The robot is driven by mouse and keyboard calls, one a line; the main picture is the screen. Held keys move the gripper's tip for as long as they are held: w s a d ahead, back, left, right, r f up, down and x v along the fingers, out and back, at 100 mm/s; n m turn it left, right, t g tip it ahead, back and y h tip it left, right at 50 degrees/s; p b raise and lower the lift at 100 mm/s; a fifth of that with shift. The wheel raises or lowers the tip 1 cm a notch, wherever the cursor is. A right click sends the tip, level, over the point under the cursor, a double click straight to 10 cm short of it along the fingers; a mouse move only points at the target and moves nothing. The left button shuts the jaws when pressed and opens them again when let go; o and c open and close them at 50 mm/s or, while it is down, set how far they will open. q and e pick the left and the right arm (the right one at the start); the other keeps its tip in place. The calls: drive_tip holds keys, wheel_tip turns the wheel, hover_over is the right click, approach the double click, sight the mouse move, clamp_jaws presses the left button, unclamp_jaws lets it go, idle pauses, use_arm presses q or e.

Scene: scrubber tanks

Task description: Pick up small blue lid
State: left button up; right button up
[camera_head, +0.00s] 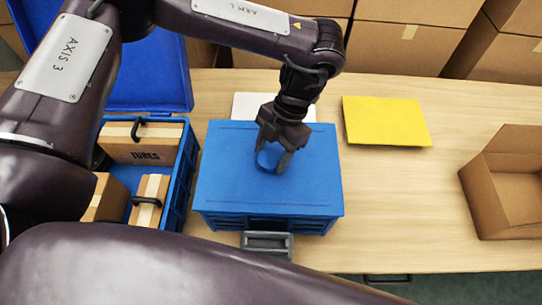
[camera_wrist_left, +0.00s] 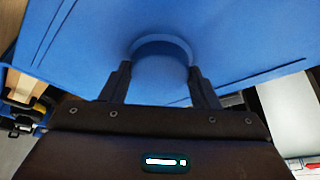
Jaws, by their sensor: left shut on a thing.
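My right gripper is not in view.
An open blue crate (camera_head: 188,165) with several cardboard boxes stands at the left, its larger blue lid (camera_head: 150,80) raised behind. A yellow sheet (camera_head: 385,121) and a white sheet (camera_head: 243,105) lie farther back. An open carton (camera_head: 505,190) stands right. Table between is clear.

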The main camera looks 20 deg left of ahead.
use_arm(q)
wheel_tip(320, 180, up, 20)
drive_tip(key=p, duration=0.2)
drive_tip(key=shift+r, duration=0.2)
drive_tip(key=shift+r+p, duration=0.2)
drive_tip(key=shift+p, duration=0.35)
drive_tip(key=shift+r+p, duration=0.6)
drive_tip(key=shift+p, duration=0.4)
idle(0.5)
drive_tip(key=shift+r, duration=0.1)
wheel_tip(320, 180, up, 5)
drive_tip(key=p, duration=0.7)
hover_over(272, 155)
idle(0.7)
idle(0.4)
